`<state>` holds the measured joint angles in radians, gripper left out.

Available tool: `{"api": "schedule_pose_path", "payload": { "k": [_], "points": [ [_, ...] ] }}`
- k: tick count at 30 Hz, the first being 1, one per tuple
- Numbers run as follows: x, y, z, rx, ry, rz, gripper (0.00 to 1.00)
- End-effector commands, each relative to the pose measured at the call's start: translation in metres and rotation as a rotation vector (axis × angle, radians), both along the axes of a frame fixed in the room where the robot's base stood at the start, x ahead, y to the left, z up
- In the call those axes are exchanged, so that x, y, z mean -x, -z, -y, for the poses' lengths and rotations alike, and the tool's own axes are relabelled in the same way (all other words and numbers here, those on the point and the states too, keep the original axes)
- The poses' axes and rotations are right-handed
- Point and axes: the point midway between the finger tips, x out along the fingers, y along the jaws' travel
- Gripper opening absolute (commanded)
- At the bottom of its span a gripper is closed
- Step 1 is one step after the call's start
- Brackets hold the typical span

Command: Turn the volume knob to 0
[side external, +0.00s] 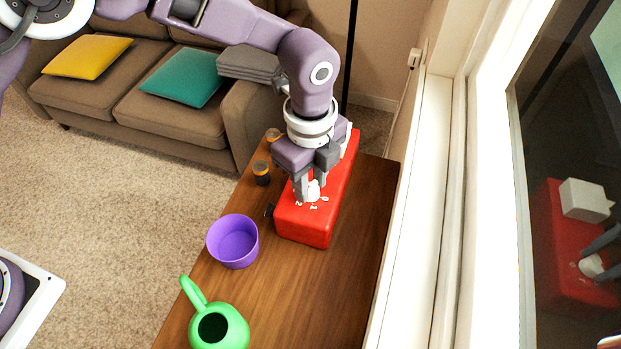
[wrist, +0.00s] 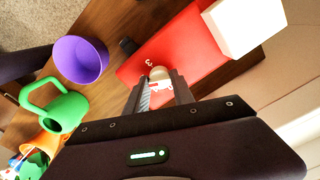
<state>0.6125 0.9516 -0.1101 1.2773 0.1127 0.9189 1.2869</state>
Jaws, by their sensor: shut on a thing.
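The red box (side external: 303,227) stands on the wooden table below my arm. A white knob (side external: 314,191) sits on its top face, with small white digits around it; a 2 and a 1 are readable in the side view. In the wrist view, the knob (wrist: 160,74) lies between my fingers and a 3 shows beside it on the red face (wrist: 185,50). My gripper (side external: 309,194) points down with its fingers closed on the knob. The fingers hide part of the dial, and I cannot tell which digit the knob points to.
A purple bowl (side external: 233,242) and a green watering can (side external: 221,327) stand on the table (side external: 290,300) left of the box. Dark jars with orange lids (side external: 261,173) stand behind. A white block (wrist: 246,24) is on the box's far end. The window wall (side external: 425,200) borders the right.

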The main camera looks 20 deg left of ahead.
Motion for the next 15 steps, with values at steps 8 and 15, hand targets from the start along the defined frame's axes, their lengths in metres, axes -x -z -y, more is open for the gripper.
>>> {"api": "schedule_pose_path", "payload": {
  "k": [8,15],
  "points": [
    [-0.0004,-0.0007,-0.0003,0.000,-0.205,0.001,0.00],
    [-0.0001,-0.0009,0.0002,0.000,-0.433,0.001,0.00]
  ]
}}
